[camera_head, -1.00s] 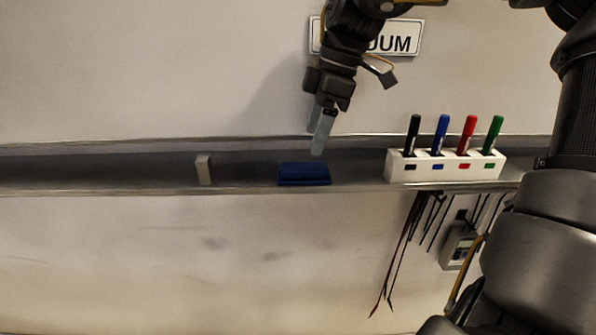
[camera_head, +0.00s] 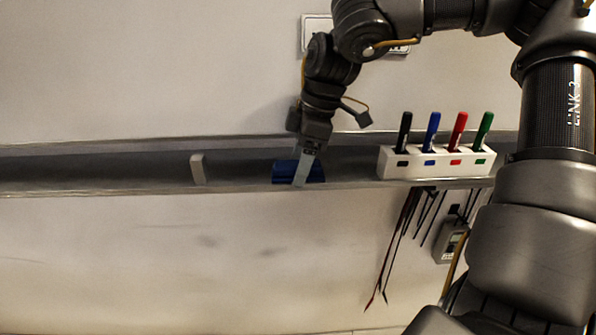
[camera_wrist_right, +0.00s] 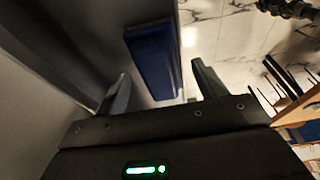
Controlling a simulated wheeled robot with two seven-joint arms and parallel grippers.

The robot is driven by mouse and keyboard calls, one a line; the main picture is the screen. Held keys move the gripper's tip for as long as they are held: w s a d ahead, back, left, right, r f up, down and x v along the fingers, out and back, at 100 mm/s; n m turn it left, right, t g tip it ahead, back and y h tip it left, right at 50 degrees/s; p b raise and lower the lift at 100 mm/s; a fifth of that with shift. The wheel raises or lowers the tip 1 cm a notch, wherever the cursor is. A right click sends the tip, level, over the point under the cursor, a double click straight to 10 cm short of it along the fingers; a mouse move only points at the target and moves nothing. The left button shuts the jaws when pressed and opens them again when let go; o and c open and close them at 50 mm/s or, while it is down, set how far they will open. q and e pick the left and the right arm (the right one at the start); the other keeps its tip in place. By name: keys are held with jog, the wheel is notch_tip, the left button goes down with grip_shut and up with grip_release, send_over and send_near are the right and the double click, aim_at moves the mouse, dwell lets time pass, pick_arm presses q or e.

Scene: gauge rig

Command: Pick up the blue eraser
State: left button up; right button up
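The blue eraser (camera_head: 282,172) lies on the grey ledge (camera_head: 100,176) along the wall. My right gripper (camera_head: 301,172) is lowered over the eraser from above, and one finger hides part of it in the head view. In the right wrist view the two fingers of my right gripper (camera_wrist_right: 161,72) are spread apart. The eraser (camera_wrist_right: 152,55) shows between and just beyond the fingertips, with a gap on each side; I cannot tell how deep it sits between them. My left gripper is not in view.
A white holder (camera_head: 437,166) with black, blue, red and green markers stands on the ledge to the right. A small light block (camera_head: 198,169) stands to the left. Cables (camera_head: 405,230) hang below the holder. The ledge between block and eraser is clear.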

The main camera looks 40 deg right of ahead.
jog(key=c, duration=1)
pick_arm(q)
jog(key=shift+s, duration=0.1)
pick_arm(e)
jog(key=shift+r, duration=0.1)
